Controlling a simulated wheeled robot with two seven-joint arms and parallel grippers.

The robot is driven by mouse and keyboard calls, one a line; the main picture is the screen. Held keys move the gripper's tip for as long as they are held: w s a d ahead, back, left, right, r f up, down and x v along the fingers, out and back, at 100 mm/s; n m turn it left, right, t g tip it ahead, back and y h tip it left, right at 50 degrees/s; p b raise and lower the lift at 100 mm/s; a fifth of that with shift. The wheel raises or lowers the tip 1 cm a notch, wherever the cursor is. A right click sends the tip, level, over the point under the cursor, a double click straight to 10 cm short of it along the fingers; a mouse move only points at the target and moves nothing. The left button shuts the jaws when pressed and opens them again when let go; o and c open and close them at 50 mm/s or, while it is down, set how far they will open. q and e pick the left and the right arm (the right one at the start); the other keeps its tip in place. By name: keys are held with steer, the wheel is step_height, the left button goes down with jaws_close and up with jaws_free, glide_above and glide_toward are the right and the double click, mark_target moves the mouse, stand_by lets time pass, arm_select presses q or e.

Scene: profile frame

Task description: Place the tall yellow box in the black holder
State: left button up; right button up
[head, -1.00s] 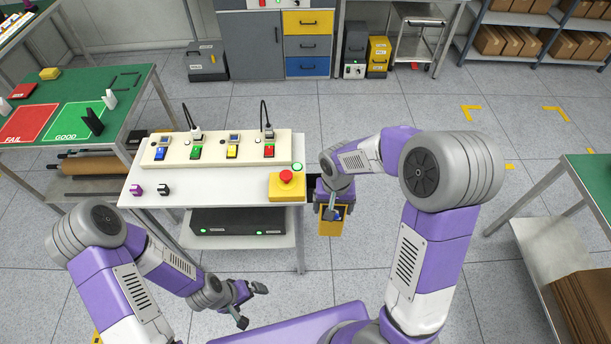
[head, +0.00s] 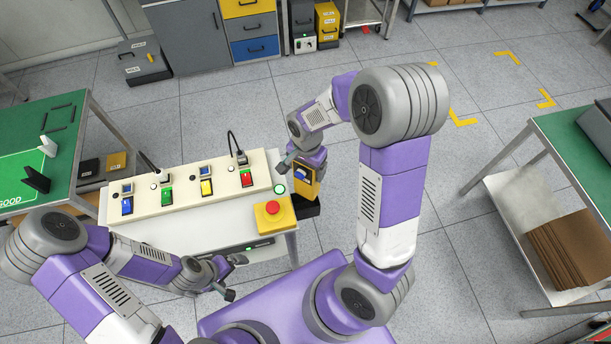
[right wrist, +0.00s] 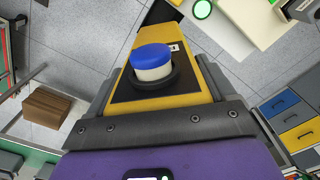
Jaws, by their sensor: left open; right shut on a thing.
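The tall yellow box (head: 303,188) is in my right gripper (head: 303,167), just off the right edge of the white table. In the right wrist view the box (right wrist: 185,42) lies between the two dark fingers, its dark face bearing a blue-topped white knob (right wrist: 152,60). A black part (head: 306,208), which looks like the black holder, shows at the table's right side, just below the box. I cannot tell whether the box's lower end is inside it or only in line with it. My left gripper (head: 232,277) is open and empty, in front of the white table.
The white table carries a cream panel with coloured switches (head: 190,190) and a red emergency button on a yellow base (head: 272,208). A green table (head: 575,150) stands at the right, another at the left (head: 60,135).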

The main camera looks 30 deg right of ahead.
steer(key=shift+w+f, duration=0.1)
steer(key=shift+f, duration=1.85)
steer(key=shift+f+b, duration=0.15)
steer(key=shift+b, duration=0.15)
steer(key=shift+f+b, duration=0.35)
steer(key=shift+f, duration=0.05)
steer(key=o, duration=1.7)
steer(key=shift+r, duration=0.1)
steer(key=shift+r, duration=0.1)
steer(key=shift+r+p, duration=0.25)
steer(key=shift+p, duration=0.15)
step_height(320, 180, up, 12)
steer(key=shift+r+p, duration=0.15)
steer(key=shift+p, duration=0.5)
